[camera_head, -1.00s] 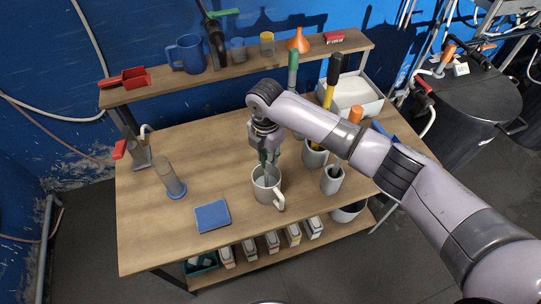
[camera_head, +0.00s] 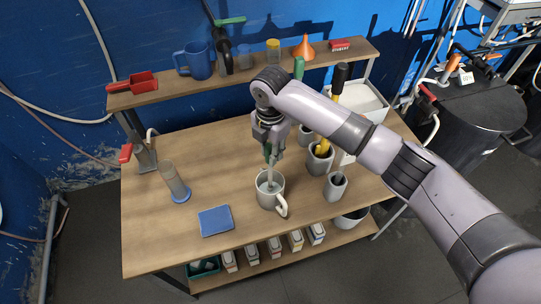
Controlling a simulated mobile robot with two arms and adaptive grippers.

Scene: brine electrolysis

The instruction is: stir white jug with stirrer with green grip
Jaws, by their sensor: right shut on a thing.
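The white jug (camera_head: 264,202) stands upright on the wooden table, its handle toward the front right. My right gripper (camera_head: 268,150) is above the jug, pointing down and shut on the stirrer with green grip (camera_head: 269,176). The gripper largely covers the green grip. The stirrer's pale shaft hangs nearly upright with its lower end inside the jug's mouth. Whether its tip touches the bottom cannot be seen. My left gripper is not in view.
A blue mat (camera_head: 215,220) and a clear cylinder with blue base (camera_head: 175,183) lie to the left. Grey holders with tools (camera_head: 335,186) stand close on the right. A raised shelf (camera_head: 180,88) runs along the back.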

